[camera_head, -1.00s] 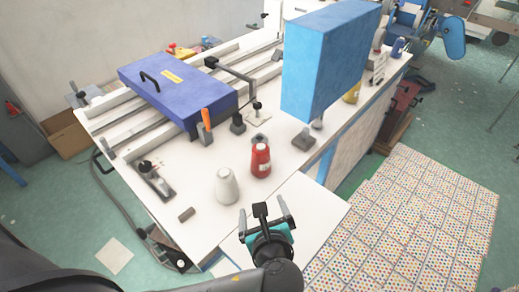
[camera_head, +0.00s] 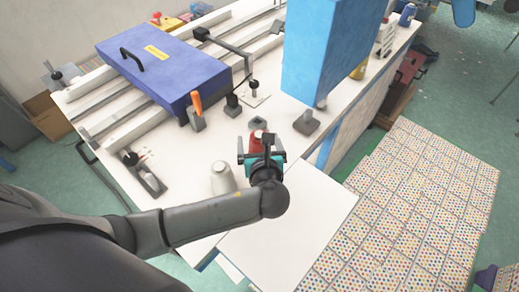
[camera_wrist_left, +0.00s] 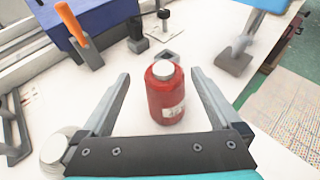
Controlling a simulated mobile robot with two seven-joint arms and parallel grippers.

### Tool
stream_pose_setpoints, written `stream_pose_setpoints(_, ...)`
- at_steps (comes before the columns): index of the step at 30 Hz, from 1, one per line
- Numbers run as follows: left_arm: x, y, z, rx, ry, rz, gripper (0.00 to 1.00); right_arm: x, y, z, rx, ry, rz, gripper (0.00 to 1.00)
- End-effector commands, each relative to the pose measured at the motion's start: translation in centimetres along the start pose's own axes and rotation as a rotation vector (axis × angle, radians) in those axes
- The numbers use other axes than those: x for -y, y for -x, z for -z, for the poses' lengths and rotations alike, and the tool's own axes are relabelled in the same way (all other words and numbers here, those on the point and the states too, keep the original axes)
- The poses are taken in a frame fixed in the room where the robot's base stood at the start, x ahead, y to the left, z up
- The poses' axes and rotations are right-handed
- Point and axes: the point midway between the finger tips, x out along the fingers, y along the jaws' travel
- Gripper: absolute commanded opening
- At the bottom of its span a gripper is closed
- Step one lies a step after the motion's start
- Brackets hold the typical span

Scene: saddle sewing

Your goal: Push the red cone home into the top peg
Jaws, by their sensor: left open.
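The red cone (camera_wrist_left: 165,97) is a red spool with a pale top and a white label. It stands upright on the white table, between and just beyond the spread fingers of my left gripper (camera_wrist_left: 160,95) in the left wrist view. In the head view the red cone (camera_head: 256,140) is mostly hidden behind my left gripper (camera_head: 262,150), which is open and empty. I cannot make out the top peg for certain. My right gripper is not in view.
A white cone (camera_head: 222,178) stands left of my left gripper. A blue box (camera_head: 165,62), an orange-handled tool (camera_head: 196,110) and a tall blue machine head (camera_head: 325,50) stand beyond. A grey block (camera_head: 307,122) lies at the right. The front table (camera_head: 295,220) is clear.

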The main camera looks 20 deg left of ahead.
Motion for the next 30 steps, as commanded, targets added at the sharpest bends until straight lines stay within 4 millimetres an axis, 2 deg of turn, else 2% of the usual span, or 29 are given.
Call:
stream_pose_setpoints(12, 0.5, -5.0, -0.5, 0.000, 0.000, 0.000, 0.97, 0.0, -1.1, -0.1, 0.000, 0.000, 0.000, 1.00)
stream_pose_setpoints(20, 0.4, -5.2, -0.6, -0.001, 0.000, 0.000, 0.97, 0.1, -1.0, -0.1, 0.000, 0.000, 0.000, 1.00)
stream_pose_setpoints(30, 0.4, -5.2, -0.5, -0.001, 0.000, 0.000, 0.61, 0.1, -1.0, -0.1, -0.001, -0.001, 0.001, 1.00)
